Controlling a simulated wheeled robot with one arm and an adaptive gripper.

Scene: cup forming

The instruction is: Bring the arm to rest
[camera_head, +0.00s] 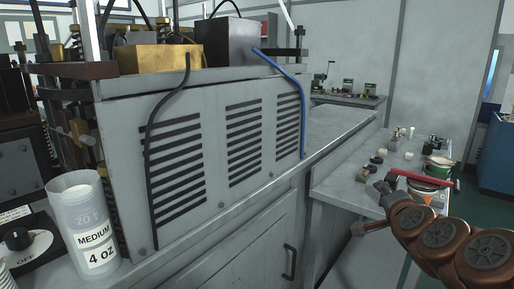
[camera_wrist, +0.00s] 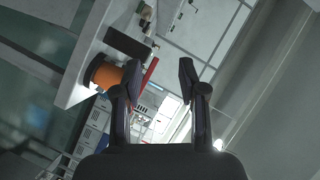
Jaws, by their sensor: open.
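My arm reaches in from the lower right of the head view, with its copper-brown joints in front of the side bench. My gripper (camera_head: 370,208) is at the arm's left end, its two fingers spread and nothing seen between them. In the wrist view my gripper (camera_wrist: 157,84) shows two dark fingers apart, with an empty gap. No object touches the fingertips in that view.
A grey machine (camera_head: 225,150) with vents fills the middle. The side bench (camera_head: 345,185) holds several small items and a red bar (camera_head: 425,178) close to my arm. The wrist view shows an orange cylinder (camera_wrist: 108,76).

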